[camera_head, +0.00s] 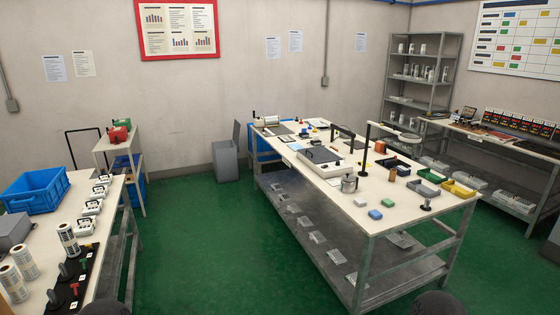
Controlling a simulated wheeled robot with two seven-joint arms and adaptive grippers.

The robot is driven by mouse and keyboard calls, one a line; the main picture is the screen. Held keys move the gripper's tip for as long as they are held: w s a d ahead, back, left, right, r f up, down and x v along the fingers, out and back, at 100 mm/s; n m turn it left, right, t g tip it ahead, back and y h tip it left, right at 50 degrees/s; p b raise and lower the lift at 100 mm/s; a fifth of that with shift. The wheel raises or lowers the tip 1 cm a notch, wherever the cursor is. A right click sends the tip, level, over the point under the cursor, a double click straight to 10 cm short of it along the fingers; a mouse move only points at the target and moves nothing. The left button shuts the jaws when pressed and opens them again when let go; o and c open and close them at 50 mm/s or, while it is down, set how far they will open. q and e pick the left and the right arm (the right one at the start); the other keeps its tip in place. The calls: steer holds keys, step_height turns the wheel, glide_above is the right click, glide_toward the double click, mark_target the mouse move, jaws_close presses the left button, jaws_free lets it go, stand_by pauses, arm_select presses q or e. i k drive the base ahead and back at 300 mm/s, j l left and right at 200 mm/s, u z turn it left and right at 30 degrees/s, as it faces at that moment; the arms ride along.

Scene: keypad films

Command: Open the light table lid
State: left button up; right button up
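A low white box with a dark grey panel on top (321,155), which looks like the light table, sits on the middle workbench (395,207). The panel lies flat or slightly sloped and seems to be down. It is too small to make out a handle or hinge. Neither of my grippers is in view. Only dark rounded shapes, which may be parts of my arms, show at the bottom edge, well apart from the box.
Green floor (210,245) lies clear between the middle bench and the left bench (60,208), which holds a blue crate (36,190). Shelves stand behind.

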mark_target(320, 155)
steer(key=i, duration=2.1)
steer(key=i+u, duration=0.1)
steer(key=i, duration=0.55)
steer(key=i+l, duration=0.15)
steer(key=i, duration=0.5)
steer(key=i+u, duration=0.15)
steer(key=i, duration=0.5)
steer(key=i+l+u, duration=0.1)
steer(key=u, duration=0.15)
steer(key=i+l, duration=0.05)
